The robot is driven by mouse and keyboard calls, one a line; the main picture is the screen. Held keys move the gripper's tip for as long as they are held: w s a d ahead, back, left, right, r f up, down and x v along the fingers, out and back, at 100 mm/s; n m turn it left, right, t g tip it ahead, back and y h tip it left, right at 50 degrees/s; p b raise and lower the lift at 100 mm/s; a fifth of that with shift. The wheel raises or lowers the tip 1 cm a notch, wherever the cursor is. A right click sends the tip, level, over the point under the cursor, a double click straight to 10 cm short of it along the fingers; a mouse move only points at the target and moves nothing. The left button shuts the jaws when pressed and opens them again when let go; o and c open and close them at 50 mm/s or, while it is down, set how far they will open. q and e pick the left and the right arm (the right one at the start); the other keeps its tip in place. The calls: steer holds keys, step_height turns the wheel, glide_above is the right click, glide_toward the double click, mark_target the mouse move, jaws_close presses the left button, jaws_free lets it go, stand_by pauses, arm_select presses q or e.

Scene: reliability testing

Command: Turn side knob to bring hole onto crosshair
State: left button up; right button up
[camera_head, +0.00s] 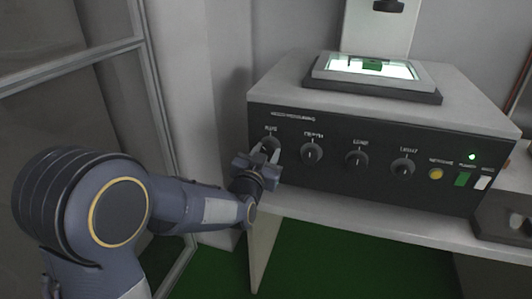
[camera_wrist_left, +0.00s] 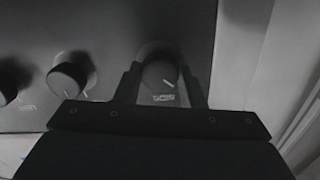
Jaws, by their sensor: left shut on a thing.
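My left gripper (camera_head: 268,158) is at the leftmost knob on the front panel of the grey machine (camera_head: 375,150). In the left wrist view its two fingers stand on either side of this knob (camera_wrist_left: 160,74), shut on it; a pale pointer line shows on the knob's face. In the head view the gripper covers much of the knob. On top of the machine a lit stage (camera_head: 370,68) holds a small green piece (camera_head: 372,65). The hole and the crosshair are too small to make out. My right gripper is not in view.
Further dark knobs (camera_head: 312,153), (camera_head: 357,158) and (camera_head: 403,167) sit to the right on the panel. A glass-panelled frame (camera_head: 150,80) stands at left.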

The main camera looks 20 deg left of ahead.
arm_select(q)
steer(key=m+p, duration=0.1)
steer(key=m, duration=0.3)
steer(key=shift+m, duration=0.3)
steer(key=shift+m+p, duration=0.5)
steer(key=shift+m, duration=1.7)
steer(key=o, duration=1)
steer(key=shift+s+a+p, duration=0.1)
steer(key=shift+s+p, duration=0.25)
steer(key=shift+s, duration=3.6)
